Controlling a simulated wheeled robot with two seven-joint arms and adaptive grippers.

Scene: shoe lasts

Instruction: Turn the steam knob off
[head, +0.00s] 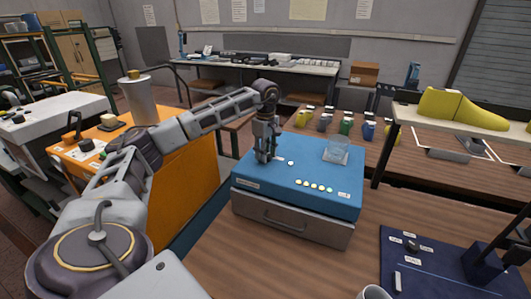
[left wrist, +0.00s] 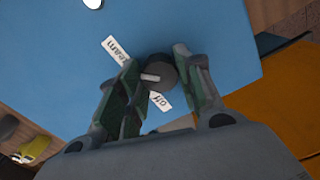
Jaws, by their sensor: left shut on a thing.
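The dark round steam knob (left wrist: 163,70) is on the blue top of a box-shaped unit (head: 305,178). A light pointer mark shows on the knob. A white label reading "steam" (left wrist: 116,50) is at its upper left in the left wrist view, and a label that seems to read "off" (left wrist: 158,101) is just below it. My left gripper (head: 265,157) points down over the left part of the blue top, which hides the knob in the head view. In the left wrist view its fingers (left wrist: 160,85) are on both sides of the knob and shut on it.
A raised shelf with a yellow shoe last (head: 460,108) stands at right. A dark blue mat (head: 425,275) and a white cup (head: 373,292) are in front. An orange cabinet (head: 190,165) is at left.

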